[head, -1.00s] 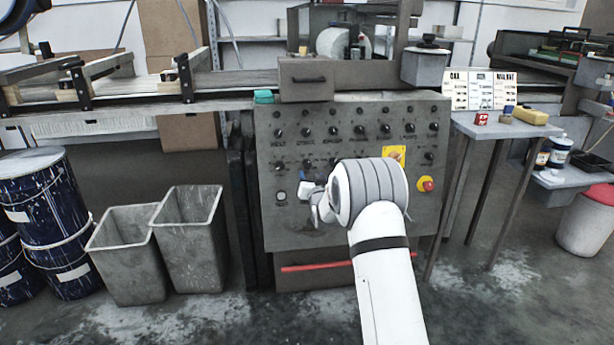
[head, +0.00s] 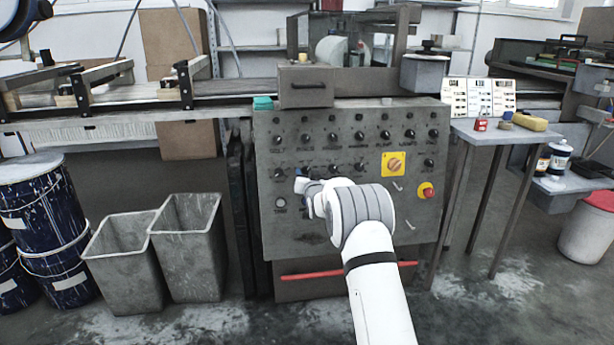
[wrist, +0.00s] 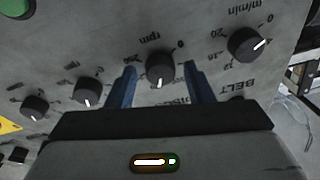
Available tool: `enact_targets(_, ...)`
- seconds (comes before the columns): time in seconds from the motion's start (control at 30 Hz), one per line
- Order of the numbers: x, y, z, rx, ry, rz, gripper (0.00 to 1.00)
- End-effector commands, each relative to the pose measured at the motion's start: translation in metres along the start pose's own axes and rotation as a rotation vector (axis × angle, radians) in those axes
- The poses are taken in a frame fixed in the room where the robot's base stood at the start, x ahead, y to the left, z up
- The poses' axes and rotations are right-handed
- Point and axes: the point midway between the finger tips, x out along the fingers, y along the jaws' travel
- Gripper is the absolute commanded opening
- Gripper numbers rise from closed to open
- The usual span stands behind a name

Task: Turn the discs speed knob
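In the wrist view, which shows the panel upside down, the black discs speed knob (wrist: 160,72) has a white pointer line aimed down in the picture. A "DISCS" label, partly covered by my gripper, lies below it there, and an rpm scale surrounds it. My gripper (wrist: 161,68) is open, with one blue finger on each side of the knob and visible gaps; I see no contact. In the head view my gripper (head: 301,184) is at the left part of the grey control panel (head: 350,232), near the second row of knobs.
The belt knob (wrist: 247,43) is close to the right finger in the wrist view; further knobs (wrist: 86,91) lie to the left. A yellow-plated switch (head: 394,164) and a red stop button (head: 427,191) are on the panel's right. Grey bins (head: 190,262) stand left of the panel.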

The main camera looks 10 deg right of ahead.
Motion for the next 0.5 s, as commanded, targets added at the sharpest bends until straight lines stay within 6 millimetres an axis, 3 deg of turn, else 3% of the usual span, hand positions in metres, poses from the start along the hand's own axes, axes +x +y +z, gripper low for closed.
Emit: enact_targets(0.5, -0.0002, -0.0007, 0.0002, 0.0, 0.0, -0.001, 0.07)
